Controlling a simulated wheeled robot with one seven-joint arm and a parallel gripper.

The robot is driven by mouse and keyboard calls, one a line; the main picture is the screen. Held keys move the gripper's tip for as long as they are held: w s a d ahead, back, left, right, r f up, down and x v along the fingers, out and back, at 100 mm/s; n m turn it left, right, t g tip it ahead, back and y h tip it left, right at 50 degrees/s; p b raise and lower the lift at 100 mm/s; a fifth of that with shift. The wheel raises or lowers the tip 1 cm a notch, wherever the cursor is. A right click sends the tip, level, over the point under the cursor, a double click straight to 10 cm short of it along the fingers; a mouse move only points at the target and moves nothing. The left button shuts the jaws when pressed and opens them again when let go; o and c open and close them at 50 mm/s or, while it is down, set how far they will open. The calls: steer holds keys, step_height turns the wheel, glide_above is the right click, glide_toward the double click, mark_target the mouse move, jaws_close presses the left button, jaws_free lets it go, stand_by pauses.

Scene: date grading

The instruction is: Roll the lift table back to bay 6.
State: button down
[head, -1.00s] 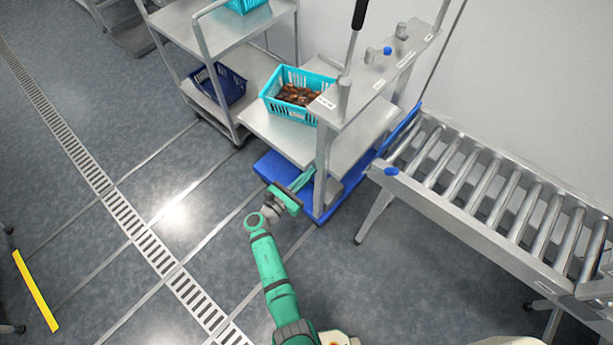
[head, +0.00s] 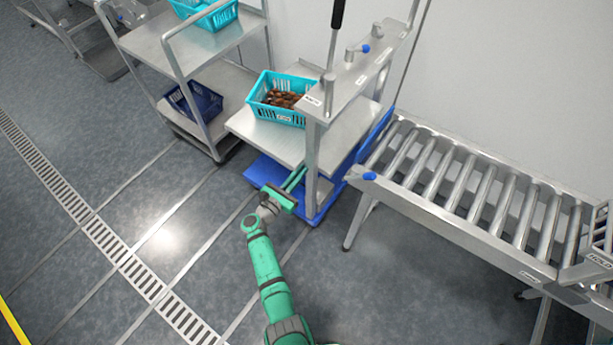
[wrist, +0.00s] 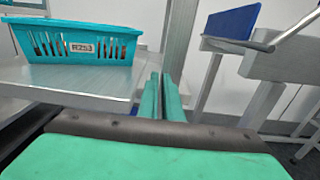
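The lift table (head: 240,126) has a steel platform, a blue base (head: 262,172), steel posts and a black-gripped lever (head: 338,14). It stands between the rack and the roller conveyor. A turquoise crate (head: 283,118) of brown dates sits on its platform; in the wrist view the crate (wrist: 110,47) carries a label reading R253. My gripper (head: 303,172) is low beside the table's near post (head: 312,150). In the wrist view my gripper's fingers (wrist: 161,76) are close together, with the post (wrist: 183,30) just behind the tips. I see nothing held between them; contact with the post is unclear.
A steel rack (head: 172,60) with a blue crate (head: 196,103) and a turquoise crate (head: 205,15) stands close left of the table. The roller conveyor (head: 465,190) is close on the right. A wall lies behind. Open floor with a drain grate (head: 100,236) spreads left.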

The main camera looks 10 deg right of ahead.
steer(key=v, duration=1.4)
